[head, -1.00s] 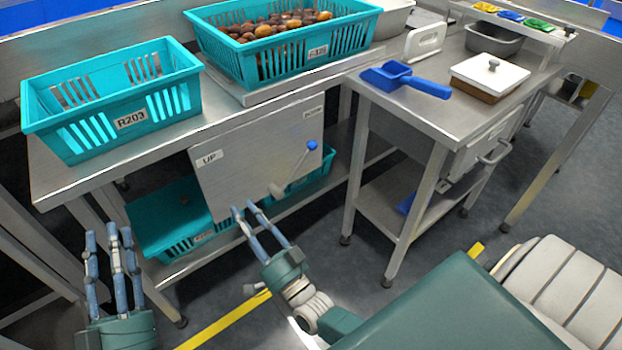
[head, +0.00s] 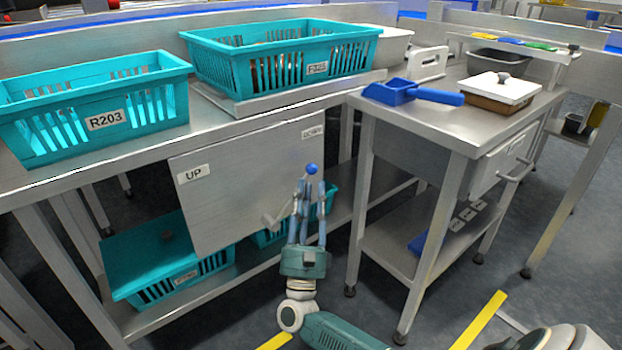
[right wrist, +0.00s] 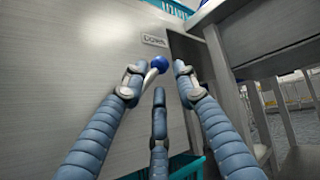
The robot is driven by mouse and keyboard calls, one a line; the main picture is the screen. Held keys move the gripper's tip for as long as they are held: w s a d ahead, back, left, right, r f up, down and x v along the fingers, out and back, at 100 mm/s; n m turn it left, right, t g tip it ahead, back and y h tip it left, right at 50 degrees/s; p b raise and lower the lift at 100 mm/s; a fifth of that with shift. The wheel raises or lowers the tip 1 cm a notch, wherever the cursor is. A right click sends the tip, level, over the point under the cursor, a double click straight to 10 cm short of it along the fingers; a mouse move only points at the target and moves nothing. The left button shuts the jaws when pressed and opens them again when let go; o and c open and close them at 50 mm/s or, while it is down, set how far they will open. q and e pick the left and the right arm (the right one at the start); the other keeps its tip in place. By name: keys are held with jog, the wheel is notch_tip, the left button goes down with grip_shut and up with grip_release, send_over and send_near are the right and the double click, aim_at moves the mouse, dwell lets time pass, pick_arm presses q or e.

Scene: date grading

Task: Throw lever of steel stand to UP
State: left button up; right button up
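The steel stand (head: 215,165) has a grey front panel with an UP label (head: 194,173) at its left and a DOWN label (head: 312,132) at its upper right. Its lever has a blue knob (head: 311,168) and slants up to the right, toward the DOWN label. In the right wrist view the knob (right wrist: 182,66) shows near the fingertips, with the pale shaft between the fingers. My right gripper (head: 312,187) is open just below the knob, its fingers apart; contact cannot be told. It partly hides the lever shaft. My left gripper is out of view.
Teal crates, one marked R203 (head: 95,100) and one further back (head: 285,55), stand on top. More teal crates (head: 170,265) sit on the lower shelf. A side table (head: 440,125) with a blue scoop (head: 410,92) stands close right of my right gripper.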

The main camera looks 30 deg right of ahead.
jog(key=shift+x, duration=2.05)
grip_shut()
